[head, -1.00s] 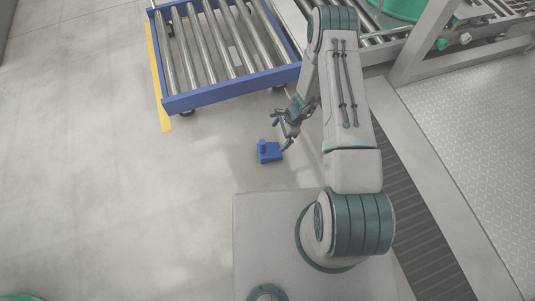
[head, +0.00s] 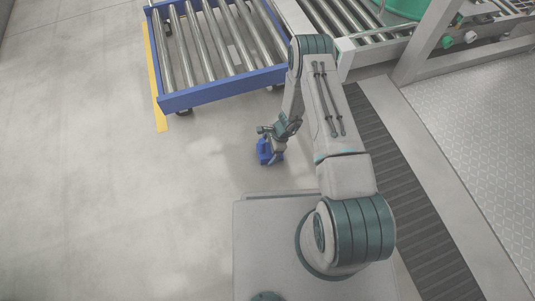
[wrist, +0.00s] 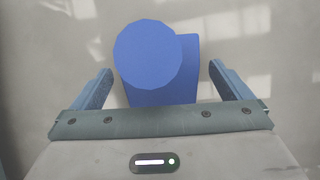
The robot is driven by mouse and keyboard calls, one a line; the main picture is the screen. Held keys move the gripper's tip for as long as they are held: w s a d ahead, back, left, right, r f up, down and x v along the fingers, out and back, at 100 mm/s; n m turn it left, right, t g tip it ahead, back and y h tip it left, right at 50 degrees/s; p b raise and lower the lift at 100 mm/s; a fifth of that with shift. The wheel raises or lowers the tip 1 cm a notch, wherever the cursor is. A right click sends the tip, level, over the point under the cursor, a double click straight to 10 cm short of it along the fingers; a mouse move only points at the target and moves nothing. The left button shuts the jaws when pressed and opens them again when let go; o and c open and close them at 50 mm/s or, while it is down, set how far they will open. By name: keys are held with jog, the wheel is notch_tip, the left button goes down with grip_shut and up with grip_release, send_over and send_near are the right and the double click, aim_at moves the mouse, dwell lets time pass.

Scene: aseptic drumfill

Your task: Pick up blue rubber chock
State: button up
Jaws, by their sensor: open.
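The blue rubber chock (head: 263,153) is on the floor in front of my base in the head view, partly hidden by my gripper (head: 272,150). In the wrist view the chock (wrist: 150,60) shows a round blue top with a flatter blue body beneath it. My gripper (wrist: 160,88) is open, with one finger on the left and one on the right of the chock. Bare floor shows between the chock and each finger. How far the fingertips are above the floor I cannot tell.
A blue-framed roller conveyor (head: 225,60) stands beyond the chock, with a yellow floor strip (head: 153,75) on its left. A dark grated strip (head: 385,150) and a metal plate platform (head: 465,120) lie to the right. The floor to the left is clear.

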jog(key=shift+a+f, duration=0.15)
jog(key=shift+f, duration=0.4)
jog(key=shift+r, duration=0.1)
jog(key=c, duration=1.3)
jog(key=shift+c, duration=0.5)
jog(key=shift+r, duration=0.15)
